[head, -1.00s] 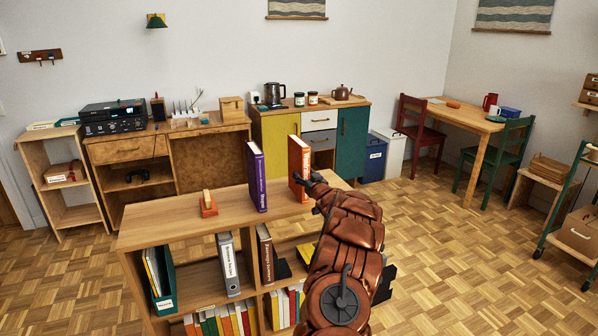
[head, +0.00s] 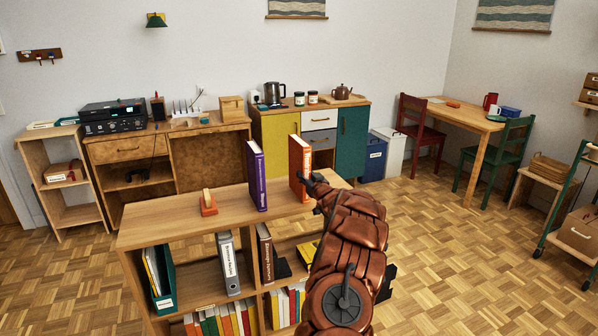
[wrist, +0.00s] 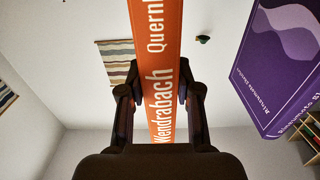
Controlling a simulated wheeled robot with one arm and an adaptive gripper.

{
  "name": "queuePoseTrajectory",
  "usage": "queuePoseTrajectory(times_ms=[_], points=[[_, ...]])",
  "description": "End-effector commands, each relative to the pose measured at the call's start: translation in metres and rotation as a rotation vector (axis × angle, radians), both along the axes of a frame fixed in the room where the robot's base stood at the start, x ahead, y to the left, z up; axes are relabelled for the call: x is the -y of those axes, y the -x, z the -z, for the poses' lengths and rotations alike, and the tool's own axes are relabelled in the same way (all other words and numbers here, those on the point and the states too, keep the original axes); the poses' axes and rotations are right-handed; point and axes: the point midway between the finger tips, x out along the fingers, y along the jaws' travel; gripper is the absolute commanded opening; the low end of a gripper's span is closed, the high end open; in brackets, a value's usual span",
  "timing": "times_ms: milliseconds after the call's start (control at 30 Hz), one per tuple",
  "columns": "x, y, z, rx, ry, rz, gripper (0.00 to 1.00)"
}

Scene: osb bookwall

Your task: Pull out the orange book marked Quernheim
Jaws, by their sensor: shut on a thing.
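The orange book (head: 300,168) stands upright on top of the low wooden bookcase, near its right end. In the wrist view its orange spine (wrist: 158,70) reads "Wendrabach" and "Quernh", the rest cut off by the frame's top. My gripper (head: 318,180) is at the book's near right side in the head view. In the wrist view my gripper's two fingers (wrist: 158,95) are on either side of the spine and shut on the book. My arm hides part of the bookcase below.
A purple book (head: 257,176) stands upright to the left on the same top, apart from the orange one; it also shows in the wrist view (wrist: 280,60). A small orange-based wooden object (head: 208,203) sits further left. Binders and books fill shelves below.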

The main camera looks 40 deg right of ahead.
Motion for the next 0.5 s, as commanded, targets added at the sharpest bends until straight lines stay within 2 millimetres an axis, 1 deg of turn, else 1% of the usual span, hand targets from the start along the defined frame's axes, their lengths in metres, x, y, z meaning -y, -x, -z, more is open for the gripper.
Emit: queuePoseTrajectory(times_ms=[500], points=[[-0.005,0.019,0.0,0.0,-0.001,0.002,0.0]])
